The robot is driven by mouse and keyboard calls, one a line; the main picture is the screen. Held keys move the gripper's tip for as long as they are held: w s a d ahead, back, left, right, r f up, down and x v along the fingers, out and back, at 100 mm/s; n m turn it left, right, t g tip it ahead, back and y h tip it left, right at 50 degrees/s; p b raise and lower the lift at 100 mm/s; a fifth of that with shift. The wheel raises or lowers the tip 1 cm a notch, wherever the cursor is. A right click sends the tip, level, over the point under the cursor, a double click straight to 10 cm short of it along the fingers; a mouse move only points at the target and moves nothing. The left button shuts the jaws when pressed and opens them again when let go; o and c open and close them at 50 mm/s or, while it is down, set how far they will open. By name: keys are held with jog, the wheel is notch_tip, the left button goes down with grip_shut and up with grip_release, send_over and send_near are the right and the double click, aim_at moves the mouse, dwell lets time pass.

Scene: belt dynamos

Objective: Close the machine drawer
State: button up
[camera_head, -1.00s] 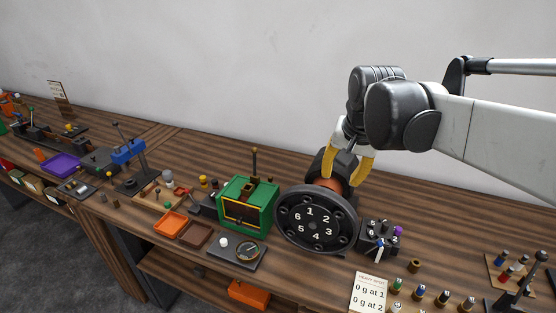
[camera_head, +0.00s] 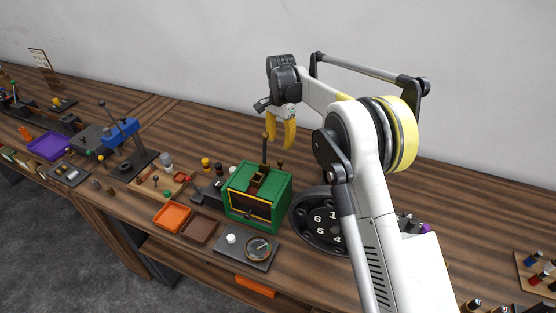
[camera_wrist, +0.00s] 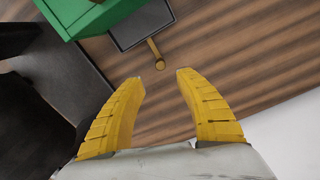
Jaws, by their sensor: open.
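The green machine (camera_head: 272,199) stands on the wooden bench, with a yellow-edged front opening and a dark upright lever. In the wrist view, part of its green body (camera_wrist: 103,14) is at the upper left. A dark grey, drawer-like part (camera_wrist: 143,24) sticks out beside it, with a brass knob (camera_wrist: 160,64) on a short stem; I take this to be the drawer. My gripper (camera_head: 283,147) is above and behind the machine, pointing down. Its yellow fingers are apart and empty in the wrist view (camera_wrist: 162,78), with the knob just beyond the tips, not visibly touched.
A black numbered wheel (camera_head: 316,222) stands right of the machine, partly hidden by my arm. A dial plate (camera_head: 262,262), an orange tray (camera_head: 172,214) and a brown tray (camera_head: 199,231) lie in front. Bare bench is behind, up to the wall.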

aim_at(280, 160)
notch_tip(280, 160, down, 10)
jog(key=shift+f+b, duration=0.15)
jog(key=shift+b, duration=0.9)
jog(key=shift+w, duration=0.1)
